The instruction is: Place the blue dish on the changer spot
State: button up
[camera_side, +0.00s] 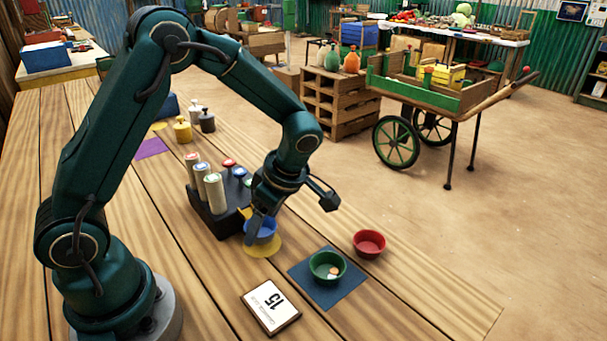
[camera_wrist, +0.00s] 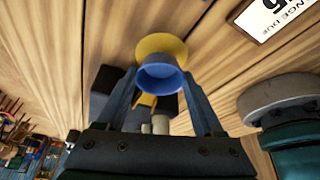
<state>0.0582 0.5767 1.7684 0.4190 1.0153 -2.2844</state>
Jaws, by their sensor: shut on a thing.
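The blue dish (camera_side: 263,229) is between the fingers of my gripper (camera_side: 259,222). In the wrist view the blue dish (camera_wrist: 161,84) shows between the two fingers of my gripper (camera_wrist: 163,78), which is shut on it. A round yellow spot (camera_side: 261,249) lies on the table under and just beside the dish. It also shows in the wrist view (camera_wrist: 160,44), partly covered by the dish. I cannot tell whether the dish touches the spot or hangs slightly above it. No label shows which marking is the changer spot.
A green dish (camera_side: 326,265) with small pieces in it stands on a dark blue mat (camera_side: 318,294). A red dish (camera_side: 369,243) is to its right. A dark rack (camera_side: 222,222) of cylinders stands close left of my gripper. A card reading 15 (camera_side: 270,304) lies in front.

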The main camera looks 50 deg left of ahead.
jog(key=shift+f, duration=0.85)
jog(key=o, duration=1.5)
jog(key=shift+f, duration=0.1)
jog(key=v, duration=1.2)
jog(key=shift+s+d+r+m+t+h, duration=0.55)
jog(key=shift+s+m+t, duration=1.05)
jog(key=shift+m, duration=2.15)
jog(key=shift+s+d+r+m+t+h, duration=0.1)
jog(key=shift+s+r+m+t+h, duration=0.75)
jog(key=shift+s+m, duration=2.15)
jog(key=shift+s+d+r+m+t+h, duration=0.35)
jog(key=shift+s+r+m+t+h, duration=0.55)
jog(key=shift+m, duration=3.65)
